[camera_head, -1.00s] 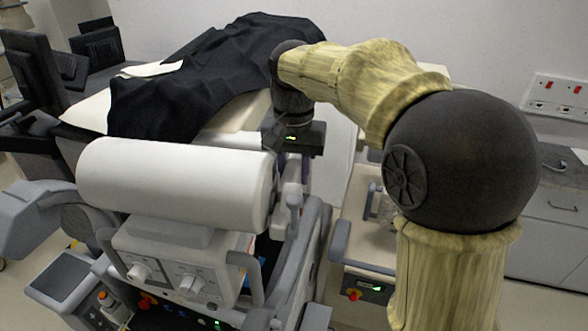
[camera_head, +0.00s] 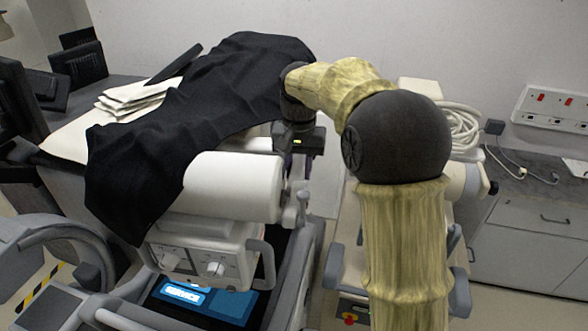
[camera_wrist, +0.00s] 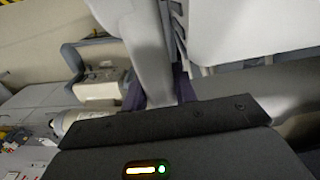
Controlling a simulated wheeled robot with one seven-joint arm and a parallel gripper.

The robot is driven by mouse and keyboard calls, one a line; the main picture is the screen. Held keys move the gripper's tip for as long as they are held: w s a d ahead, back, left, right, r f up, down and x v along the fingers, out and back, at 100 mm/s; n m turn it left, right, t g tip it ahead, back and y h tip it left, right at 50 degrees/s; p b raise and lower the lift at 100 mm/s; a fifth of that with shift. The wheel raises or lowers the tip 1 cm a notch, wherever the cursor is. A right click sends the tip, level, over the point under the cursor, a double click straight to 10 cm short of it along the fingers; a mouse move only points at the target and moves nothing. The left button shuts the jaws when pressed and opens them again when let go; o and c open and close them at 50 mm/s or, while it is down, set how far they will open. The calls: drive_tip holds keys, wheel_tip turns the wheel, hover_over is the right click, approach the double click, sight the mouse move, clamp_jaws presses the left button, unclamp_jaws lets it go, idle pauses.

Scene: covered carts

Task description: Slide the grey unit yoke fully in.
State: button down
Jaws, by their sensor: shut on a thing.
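My gripper (camera_head: 294,166) points down beside the right end of the white cylinder in the head view. In the wrist view its two purple fingers stand either side of a light grey bar, and my gripper (camera_wrist: 160,92) is shut on it. I take this bar to be the grey unit yoke (camera_wrist: 148,45); it runs up out of the picture. In the head view a grey upright part (camera_head: 302,208) shows just below the gripper; I cannot tell if it is the same piece. How far in the yoke sits cannot be told.
A black drape (camera_head: 205,110) covers the left cart and hangs over part of the white cylinder (camera_head: 235,188). Coiled cable (camera_head: 462,128) lies behind my arm. Drawers (camera_head: 540,235) stand at right.

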drive_tip(key=shift+d+f, duration=0.1)
drive_tip(key=shift+f, duration=0.15)
drive_tip(key=c, duration=1.5)
unclamp_jaws()
drive_tip(key=shift+s, duration=0.15)
drive_tip(key=shift+c, duration=0.2)
drive_tip(key=o, duration=0.4)
drive_tip(key=shift+s+a, duration=0.25)
drive_tip(key=shift+o, duration=0.2)
drive_tip(key=shift+d, duration=0.1)
drive_tip(key=shift+w+r, duration=0.1)
drive_tip(key=shift+r, duration=0.25)
wheel_tip(320, 180, up, 17)
